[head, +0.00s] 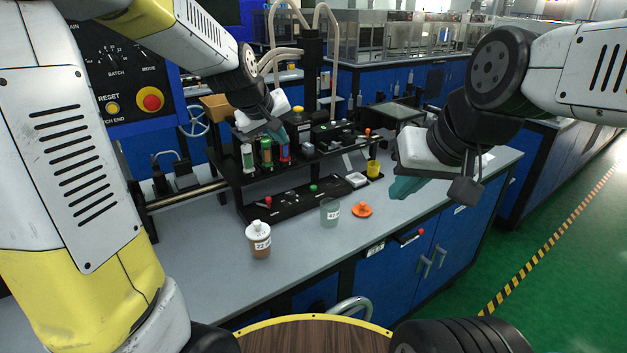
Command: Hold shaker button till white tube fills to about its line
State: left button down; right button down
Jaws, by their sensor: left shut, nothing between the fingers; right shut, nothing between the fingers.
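A tube with a white top (247,157) stands at the left of a black rack, beside a green tube (265,151) and a red-and-blue one (284,152). Its fill level and line are too small to read. My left gripper (278,132) is shut, with its teal fingertips just above or in front of the tubes; I cannot tell whether they touch anything. A red knob (268,201) and a green button (313,188) sit on the black base panel below; which one is the shaker button is unclear. My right gripper (402,188) is shut and empty above the bench's right side.
A labelled brown jar with white lid (259,241), a clear labelled beaker (329,211) and an orange lid (362,209) stand on the grey bench (215,262). A yellow cup (374,168) is near the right gripper. The bench's front left is clear.

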aim_at(313, 188)
pick_arm(q)
jog(key=w+d+f+n, duration=0.1)
jog(key=w+d+f, duration=0.2)
jog(key=w+f, duration=0.3)
jog(key=w+d+f+n+t, duration=0.1)
jog(key=w+d+f, duration=0.3)
jog(key=w, duration=0.5)
notch_tip(313, 188, down, 2)
jog(key=shift+w+d+f+y, duration=0.1)
jog(key=shift+w+d+y, duration=0.05)
jog(key=shift+d+y, duration=0.15)
jog(key=shift+f, duration=4.4)
jog(key=shift+f, duration=0.1)
jog(key=shift+f, duration=0.3)
jog(key=shift+f, duration=0.45)
jog(key=shift+r, duration=0.9)
